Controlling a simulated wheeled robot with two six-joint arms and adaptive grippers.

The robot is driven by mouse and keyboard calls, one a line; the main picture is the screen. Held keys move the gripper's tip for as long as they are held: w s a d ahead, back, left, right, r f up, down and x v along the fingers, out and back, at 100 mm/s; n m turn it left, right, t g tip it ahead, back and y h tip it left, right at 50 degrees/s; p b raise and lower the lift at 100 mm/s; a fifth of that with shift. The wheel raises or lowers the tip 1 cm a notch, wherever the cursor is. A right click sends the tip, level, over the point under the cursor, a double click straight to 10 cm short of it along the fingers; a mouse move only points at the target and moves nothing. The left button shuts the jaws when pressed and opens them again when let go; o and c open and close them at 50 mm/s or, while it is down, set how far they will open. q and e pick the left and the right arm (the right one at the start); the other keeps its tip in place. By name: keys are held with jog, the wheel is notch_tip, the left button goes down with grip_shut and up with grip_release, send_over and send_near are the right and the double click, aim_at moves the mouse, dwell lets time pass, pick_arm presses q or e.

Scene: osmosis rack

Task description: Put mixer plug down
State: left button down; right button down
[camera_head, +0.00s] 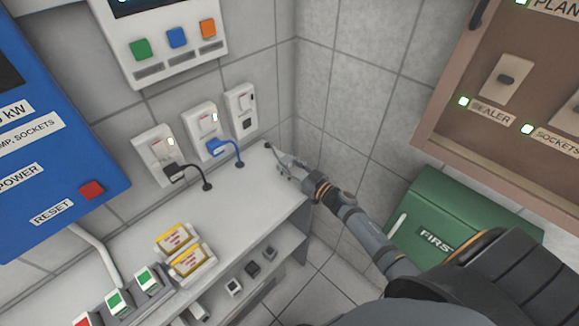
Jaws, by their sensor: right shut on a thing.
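My right gripper (283,166) is at the far right end of the grey counter (225,205), close to the corner of the walls. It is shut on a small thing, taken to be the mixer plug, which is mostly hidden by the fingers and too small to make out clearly. A thin dark cable end (268,146) shows at the counter just beyond the fingertips. The right wall socket (241,111) has no plug in it. My left gripper is not in view.
A black plug (175,171) and a blue plug (218,147) sit in the other two wall sockets, their cables running to the counter. Yellow-labelled blocks (178,239) stand nearer. A green first-aid box (440,215) is on the right. The counter's middle is clear.

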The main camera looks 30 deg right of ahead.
jog(key=shift+f, duration=0.1)
jog(key=shift+s+f+b, duration=0.15)
jog(key=shift+f+b, duration=0.2)
jog(key=shift+f, duration=0.15)
